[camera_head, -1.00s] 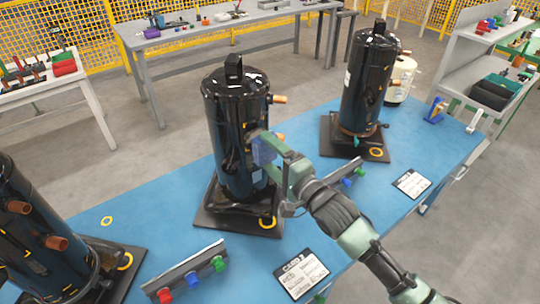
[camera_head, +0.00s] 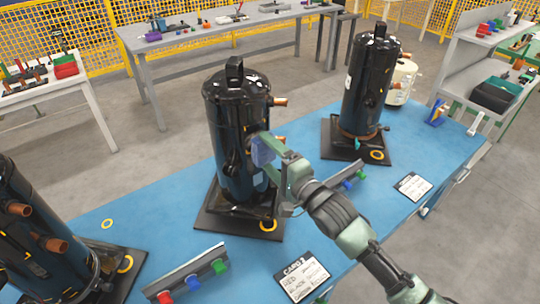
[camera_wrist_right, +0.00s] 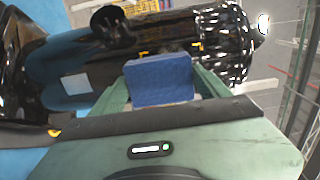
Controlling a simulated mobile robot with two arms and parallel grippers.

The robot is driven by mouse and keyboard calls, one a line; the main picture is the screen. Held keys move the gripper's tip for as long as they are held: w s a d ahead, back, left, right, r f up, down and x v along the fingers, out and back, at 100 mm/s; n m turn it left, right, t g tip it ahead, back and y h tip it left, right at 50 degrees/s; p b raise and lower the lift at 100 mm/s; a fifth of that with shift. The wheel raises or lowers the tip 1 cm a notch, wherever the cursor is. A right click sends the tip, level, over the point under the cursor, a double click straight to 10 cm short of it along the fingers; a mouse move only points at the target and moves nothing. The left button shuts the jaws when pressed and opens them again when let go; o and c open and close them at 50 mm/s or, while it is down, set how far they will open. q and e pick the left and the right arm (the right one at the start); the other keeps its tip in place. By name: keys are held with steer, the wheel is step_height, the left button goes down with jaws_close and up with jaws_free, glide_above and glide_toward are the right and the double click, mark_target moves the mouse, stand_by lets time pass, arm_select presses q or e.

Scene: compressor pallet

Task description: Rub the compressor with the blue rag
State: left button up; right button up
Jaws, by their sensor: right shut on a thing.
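The middle black compressor (camera_head: 232,115) stands upright on its dark base plate on the blue table (camera_head: 180,205). My right gripper (camera_head: 268,153) is at the compressor's right side, shut on the blue rag (camera_head: 262,152). The rag looks like a folded blue block and appears against or very close to the shell; exact contact is hard to tell. In the right wrist view the rag (camera_wrist_right: 160,80) sits between the green fingers, with the glossy compressor (camera_wrist_right: 190,45) lying sideways behind it. My left gripper is not in view.
A second black compressor (camera_head: 368,85) stands to the right and another (camera_head: 35,230) at the left edge. A rail with coloured knobs (camera_head: 190,272) and a label card (camera_head: 302,277) lie near the front edge. Bare blue table shows between the compressors.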

steer(key=shift+w+a, duration=0.4)
steer(key=shift+w, duration=0.15)
step_height(320, 180, up, 4)
steer(key=p, duration=0.4)
steer(key=shift+s+r, duration=0.1)
steer(key=shift+p, duration=0.3)
steer(key=shift+f+b, duration=1.35)
steer(key=shift+f, duration=0.8)
